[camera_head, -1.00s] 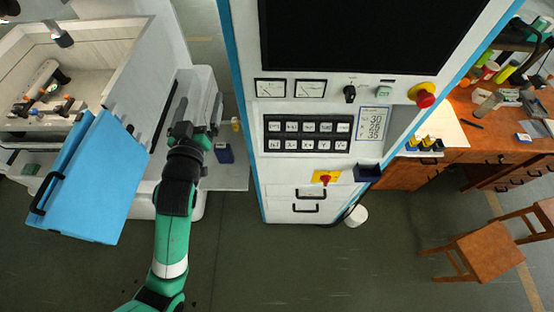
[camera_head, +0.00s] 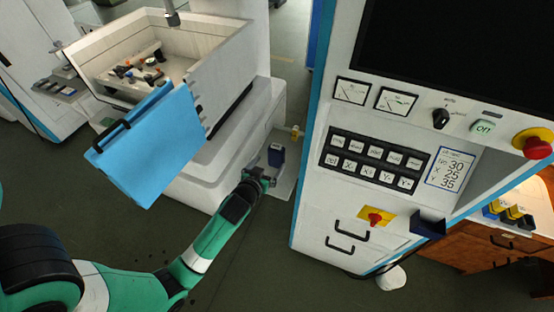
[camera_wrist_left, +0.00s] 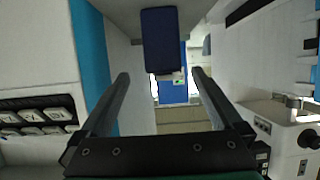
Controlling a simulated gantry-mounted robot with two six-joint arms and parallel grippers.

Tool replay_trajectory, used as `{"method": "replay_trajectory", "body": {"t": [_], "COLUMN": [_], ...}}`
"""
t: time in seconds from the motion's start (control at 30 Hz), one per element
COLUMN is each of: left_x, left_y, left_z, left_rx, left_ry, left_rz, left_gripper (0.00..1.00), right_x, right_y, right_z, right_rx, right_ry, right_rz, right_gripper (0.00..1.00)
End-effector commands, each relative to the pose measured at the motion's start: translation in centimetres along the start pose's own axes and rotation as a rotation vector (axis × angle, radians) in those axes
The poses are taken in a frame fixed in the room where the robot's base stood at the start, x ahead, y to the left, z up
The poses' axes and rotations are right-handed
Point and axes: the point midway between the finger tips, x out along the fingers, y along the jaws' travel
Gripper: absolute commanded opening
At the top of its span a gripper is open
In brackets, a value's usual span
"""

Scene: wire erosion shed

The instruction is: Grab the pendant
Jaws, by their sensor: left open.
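The pendant, most likely the small dark blue box (camera_head: 276,155), stands upright on a grey ledge (camera_head: 284,186) between the white machine and the tall control cabinet. My left gripper (camera_head: 264,177) is just in front of and below it, at the end of the green arm. In the left wrist view, the dark blue box (camera_wrist_left: 161,40) appears at the upper middle, beyond the tips of my open left gripper (camera_wrist_left: 159,76). The fingers hold nothing, and whether they touch the box cannot be told. My right gripper is not in view.
The white control cabinet (camera_head: 310,215) stands close on the right, with a dark blue holder (camera_head: 428,226) on its front. The white machine (camera_head: 205,170) with its blue door panel (camera_head: 150,145) is close on the left. Dark green floor (camera_head: 250,270) is open in front.

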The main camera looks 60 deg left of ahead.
Motion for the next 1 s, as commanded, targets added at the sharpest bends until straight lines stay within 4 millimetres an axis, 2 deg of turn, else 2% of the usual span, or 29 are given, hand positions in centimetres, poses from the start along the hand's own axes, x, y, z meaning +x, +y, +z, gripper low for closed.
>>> {"method": "replay_trajectory", "body": {"t": [0.1,0.37,0.5,0.6,0.87,1.0], "left_x": [1.8,3.0,5.5,6.9,7.4,7.4], "left_y": [0.0,-0.2,-0.6,-0.5,-0.5,-0.5], "left_z": [0.0,-0.3,-1.1,-0.8,-0.9,-0.9], "left_rx": [-0.001,-0.001,-0.002,-0.001,-0.001,0.000], "left_ry": [0.000,0.000,0.001,0.000,0.001,0.001], "left_rz": [0.000,-0.001,-0.001,0.000,0.001,0.001], "left_gripper": [1.00,1.00,1.00,1.00,1.00,0.78], "right_x": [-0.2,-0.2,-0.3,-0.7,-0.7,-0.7], "right_y": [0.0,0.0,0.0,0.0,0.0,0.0], "right_z": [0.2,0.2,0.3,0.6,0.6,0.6], "right_rx": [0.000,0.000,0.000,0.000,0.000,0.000], "right_ry": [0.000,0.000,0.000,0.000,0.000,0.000], "right_rz": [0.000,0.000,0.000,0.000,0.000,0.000], "right_gripper": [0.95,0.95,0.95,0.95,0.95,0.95]}}
